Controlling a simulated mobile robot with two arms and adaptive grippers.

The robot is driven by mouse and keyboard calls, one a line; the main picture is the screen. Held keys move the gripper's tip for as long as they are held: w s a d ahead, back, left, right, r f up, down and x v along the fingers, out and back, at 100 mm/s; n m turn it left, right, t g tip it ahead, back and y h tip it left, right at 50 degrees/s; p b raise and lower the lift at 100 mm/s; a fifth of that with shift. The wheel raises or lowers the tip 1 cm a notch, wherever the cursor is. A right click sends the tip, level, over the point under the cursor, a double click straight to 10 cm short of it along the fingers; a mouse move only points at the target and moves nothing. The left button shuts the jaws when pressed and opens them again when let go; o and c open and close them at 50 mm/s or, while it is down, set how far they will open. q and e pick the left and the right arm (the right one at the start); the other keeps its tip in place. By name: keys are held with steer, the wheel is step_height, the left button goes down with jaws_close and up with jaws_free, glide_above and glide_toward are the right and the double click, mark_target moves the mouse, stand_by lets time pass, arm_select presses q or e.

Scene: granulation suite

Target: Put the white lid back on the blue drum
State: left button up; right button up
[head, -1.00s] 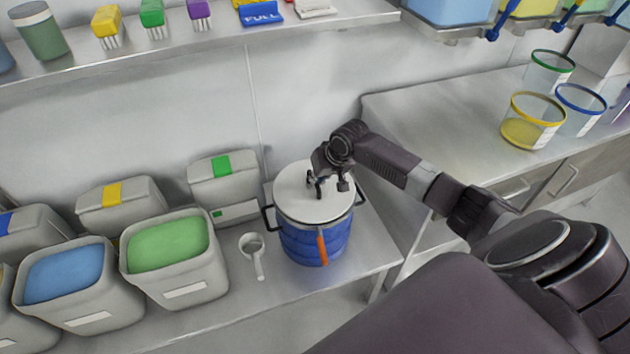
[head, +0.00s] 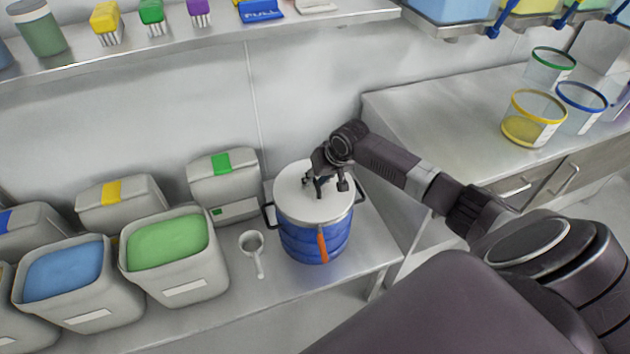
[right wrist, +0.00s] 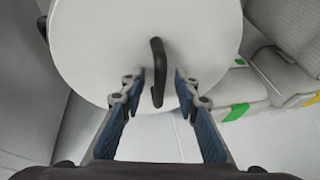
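The round white lid (head: 300,204) lies over the top of the blue drum (head: 312,245), level and roughly centred as far as I can see. Whether its rim is fully seated I cannot tell. The lid's dark handle shows in the right wrist view (right wrist: 158,72), upright between the fingers. My right gripper (right wrist: 158,92) is open, with a gap between each finger and the handle. In the head view, my right gripper (head: 331,187) is over the lid, partly hiding the handle. My left gripper is not in view.
A white scoop (head: 252,245) lies left of the drum. Grey bins with green (head: 168,241) and blue (head: 62,274) contents stand further left. A shelf (head: 200,42) with brushes runs above. The steel counter (head: 430,105) at right holds several clear tubs, its near part bare.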

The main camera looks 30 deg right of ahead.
steer(key=v, duration=1.2)
